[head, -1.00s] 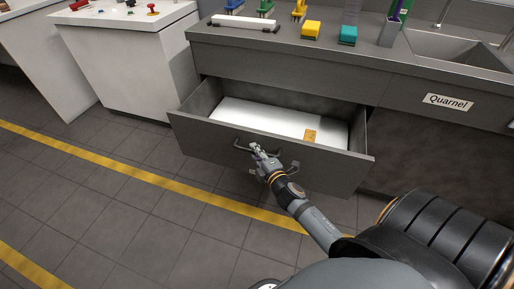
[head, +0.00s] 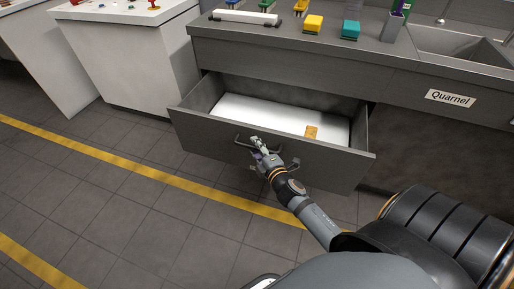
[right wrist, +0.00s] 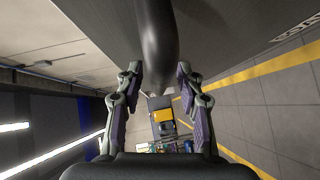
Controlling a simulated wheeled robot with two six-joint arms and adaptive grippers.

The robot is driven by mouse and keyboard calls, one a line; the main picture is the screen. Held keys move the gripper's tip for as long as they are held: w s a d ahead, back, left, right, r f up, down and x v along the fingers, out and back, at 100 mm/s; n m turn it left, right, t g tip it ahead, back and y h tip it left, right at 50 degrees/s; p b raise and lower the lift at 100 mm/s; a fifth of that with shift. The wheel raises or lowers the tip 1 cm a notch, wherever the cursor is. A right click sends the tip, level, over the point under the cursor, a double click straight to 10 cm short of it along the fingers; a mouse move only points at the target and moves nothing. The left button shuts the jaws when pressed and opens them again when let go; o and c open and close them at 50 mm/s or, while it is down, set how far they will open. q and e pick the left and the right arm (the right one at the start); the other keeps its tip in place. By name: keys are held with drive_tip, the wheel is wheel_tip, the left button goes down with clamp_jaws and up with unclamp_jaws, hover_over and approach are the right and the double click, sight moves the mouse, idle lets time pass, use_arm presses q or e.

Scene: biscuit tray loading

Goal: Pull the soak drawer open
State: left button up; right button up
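The dark grey drawer (head: 250,158) stands pulled out below the counter in the head view. Its inside shows a pale flat bottom with a small orange item (head: 311,132). A dark bar handle (head: 238,141) runs across its front. My right gripper (head: 256,145) is at that handle. In the right wrist view the handle bar (right wrist: 155,45) passes between the two fingers of my right gripper (right wrist: 160,78), which stand apart; firm contact on both sides does not show. My left gripper is not in view.
The counter (head: 290,48) holds yellow and teal blocks and a white bar. A sink (head: 450,42) is at the right, above a panel with a "Quarnel" label (head: 450,98). A white cabinet (head: 135,65) stands at left. The tiled floor before the drawer is clear.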

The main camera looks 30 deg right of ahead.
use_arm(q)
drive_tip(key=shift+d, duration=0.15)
use_arm(e)
drive_tip(key=s+r, duration=0.1)
drive_tip(key=s, duration=1.1)
drive_tip(key=shift+a+r, duration=0.35)
drive_tip(key=shift+a, duration=0.05)
drive_tip(key=shift+w, duration=0.1)
